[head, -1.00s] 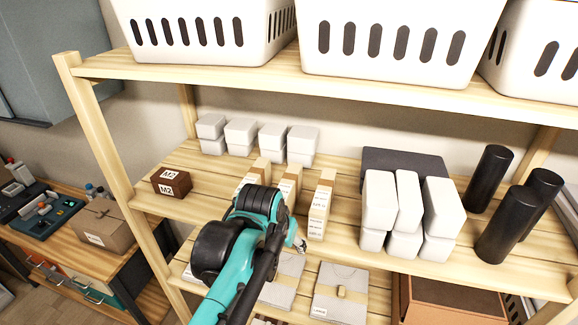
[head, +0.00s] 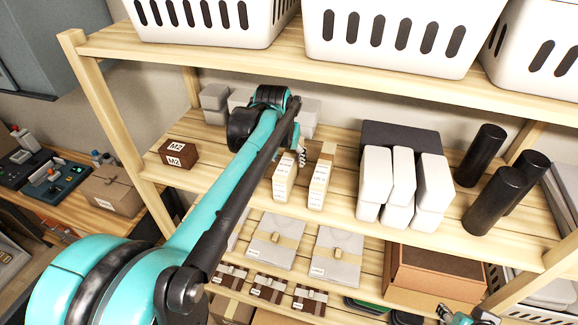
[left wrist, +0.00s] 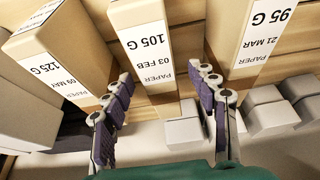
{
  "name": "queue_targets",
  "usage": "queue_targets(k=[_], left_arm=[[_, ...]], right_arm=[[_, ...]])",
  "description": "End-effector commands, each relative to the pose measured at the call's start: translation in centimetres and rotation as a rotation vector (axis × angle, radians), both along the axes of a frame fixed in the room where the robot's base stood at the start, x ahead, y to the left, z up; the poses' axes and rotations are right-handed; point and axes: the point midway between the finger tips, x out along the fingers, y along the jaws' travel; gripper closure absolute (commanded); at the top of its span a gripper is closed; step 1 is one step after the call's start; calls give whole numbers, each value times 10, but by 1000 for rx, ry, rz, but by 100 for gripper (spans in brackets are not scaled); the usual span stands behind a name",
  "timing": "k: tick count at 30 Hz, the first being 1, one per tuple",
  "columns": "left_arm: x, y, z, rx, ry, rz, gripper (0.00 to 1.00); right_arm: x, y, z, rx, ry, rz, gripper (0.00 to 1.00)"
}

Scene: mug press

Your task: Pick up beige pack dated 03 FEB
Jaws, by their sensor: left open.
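The beige pack dated 03 FEB (left wrist: 146,48), marked 105 G, stands in the middle of the left wrist view, its label upside down there. In the head view I take it as the left one of two visible beige packs (head: 284,180). My left gripper (left wrist: 163,80) is open, with one finger on each side of this pack's near end; contact cannot be told. In the head view my left gripper (head: 298,150) is at the packs, partly hidden by its arm. My right gripper (head: 447,314) shows only in part at the bottom right edge.
The 09 MAY pack (left wrist: 62,50) and 21 MAR pack (left wrist: 250,40) flank it closely. White boxes (head: 376,180) and black cylinders (head: 482,155) stand to the right. A brown M2 box (head: 178,153) is left. The basket shelf (head: 330,78) is above.

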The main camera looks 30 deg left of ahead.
Motion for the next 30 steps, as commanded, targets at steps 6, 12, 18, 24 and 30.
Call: queue_targets(k=[6,12,18,24,30], left_arm=[[16,4,-5,0,0,0,41],[28,7,-36,0,0,0,41],[31,7,-47,0,0,0,41],[31,7,-47,0,0,0,52],[31,7,-47,0,0,0,100]], right_arm=[[0,0,4,0,0,0,60],[0,0,8,0,0,0,60],[0,0,9,0,0,0,60],[0,0,8,0,0,0,60],[0,0,8,0,0,0,60]])
